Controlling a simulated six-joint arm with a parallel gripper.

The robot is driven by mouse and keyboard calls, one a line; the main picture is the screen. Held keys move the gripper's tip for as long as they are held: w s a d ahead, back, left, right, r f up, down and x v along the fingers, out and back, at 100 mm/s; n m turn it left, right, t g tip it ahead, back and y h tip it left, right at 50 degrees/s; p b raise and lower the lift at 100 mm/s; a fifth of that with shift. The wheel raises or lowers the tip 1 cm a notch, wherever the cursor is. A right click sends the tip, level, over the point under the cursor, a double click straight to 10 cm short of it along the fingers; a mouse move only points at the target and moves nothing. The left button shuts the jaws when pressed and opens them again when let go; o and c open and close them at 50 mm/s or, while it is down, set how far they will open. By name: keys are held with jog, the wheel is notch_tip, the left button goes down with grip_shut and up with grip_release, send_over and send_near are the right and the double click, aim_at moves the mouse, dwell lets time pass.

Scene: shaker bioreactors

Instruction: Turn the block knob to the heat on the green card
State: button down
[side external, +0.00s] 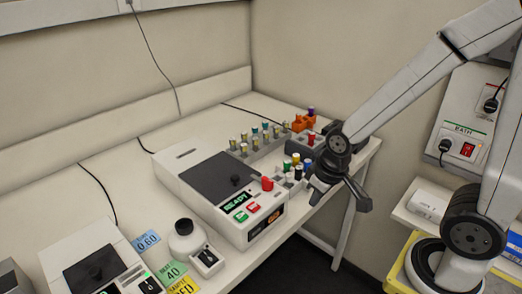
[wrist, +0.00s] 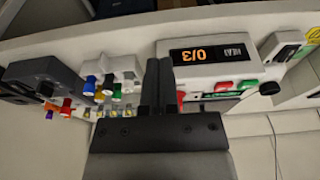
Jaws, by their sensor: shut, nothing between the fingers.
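The white block unit (side external: 215,200) stands on the bench with a dark lid, a green display reading READY and a small orange front display (side external: 266,220). A red knob (side external: 267,184) sits on its top near the right end; its pointing direction is too small to tell. The green card (side external: 173,273) lies at the front left and reads 40. My gripper (side external: 316,198) is shut and empty, right of the unit and apart from the knob. In the wrist view my gripper (wrist: 158,64) partly covers a red part (wrist: 182,103), probably the knob.
Vials with coloured caps (side external: 297,167) stand close beside my gripper, with a grey rack (side external: 255,150) behind.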

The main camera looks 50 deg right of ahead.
dwell(0.3)
jog(key=c, duration=0.6)
grip_release()
jog(key=shift+w+d, duration=0.1)
jog(key=shift+w, duration=0.05)
jog(key=w+d+r+g, duration=0.1)
jog(key=w+d, duration=0.3)
jog(key=d, duration=0.5)
jog(key=w+d+r, duration=0.1)
jog(key=w+d, duration=0.2)
jog(key=d, duration=0.5)
jog(key=w+d+r+g, duration=0.1)
jog(key=w+d, duration=0.3)
jog(key=d, duration=0.5)
jog(key=shift+w+d+g, duration=0.3)
jog(key=shift+d, duration=0.05)
jog(key=shift+f, duration=0.15)
jog(key=shift+f, duration=3.85)
